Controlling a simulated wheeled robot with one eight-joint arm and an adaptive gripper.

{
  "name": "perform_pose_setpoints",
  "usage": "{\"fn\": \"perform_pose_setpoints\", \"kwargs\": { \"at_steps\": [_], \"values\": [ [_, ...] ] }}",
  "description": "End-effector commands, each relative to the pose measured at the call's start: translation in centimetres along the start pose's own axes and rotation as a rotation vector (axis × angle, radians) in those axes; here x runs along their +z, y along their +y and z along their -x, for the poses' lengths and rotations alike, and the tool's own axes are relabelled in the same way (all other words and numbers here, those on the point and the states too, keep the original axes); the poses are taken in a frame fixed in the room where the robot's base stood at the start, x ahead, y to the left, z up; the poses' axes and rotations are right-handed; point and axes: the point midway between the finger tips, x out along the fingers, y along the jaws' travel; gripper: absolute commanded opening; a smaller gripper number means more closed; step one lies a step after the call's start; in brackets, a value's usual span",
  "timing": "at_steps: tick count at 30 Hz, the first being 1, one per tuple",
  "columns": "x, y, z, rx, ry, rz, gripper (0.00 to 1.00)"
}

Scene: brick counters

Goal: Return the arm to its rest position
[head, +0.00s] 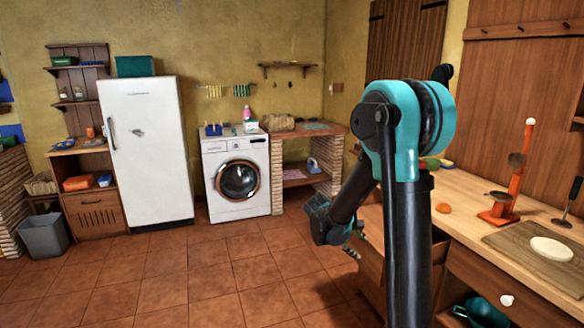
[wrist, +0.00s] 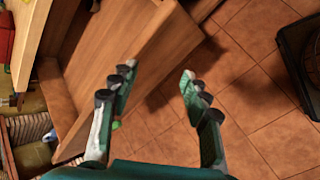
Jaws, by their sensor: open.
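My arm, teal and black, stands bent in the right half of the head view, with its forearm angled down to the left. My gripper (head: 352,242) hangs low beside the wooden counter, partly hidden behind my arm. In the wrist view my gripper (wrist: 157,80) shows two separated fingers with nothing between them. An open wooden drawer (wrist: 130,65) lies beyond the fingers and to the left in that view.
A fridge (head: 147,150) and washing machine (head: 237,175) stand at the back. The tiled floor (head: 190,280) left of my arm is clear.

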Motion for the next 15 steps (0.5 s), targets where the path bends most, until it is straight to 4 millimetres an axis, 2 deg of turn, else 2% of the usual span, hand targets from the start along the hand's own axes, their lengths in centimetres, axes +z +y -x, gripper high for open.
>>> {"fn": "perform_pose_setpoints", "kwargs": {
  "at_steps": [1, 6, 15],
  "values": [
    [1.6, -0.8, 0.3, -0.031, 0.023, -0.049, 0.47],
    [5.5, -4.2, 1.5, -0.146, 0.111, -0.235, 0.47],
    [10.7, -11.7, 3.9, -0.360, 0.242, -0.587, 0.47]
  ]
}}
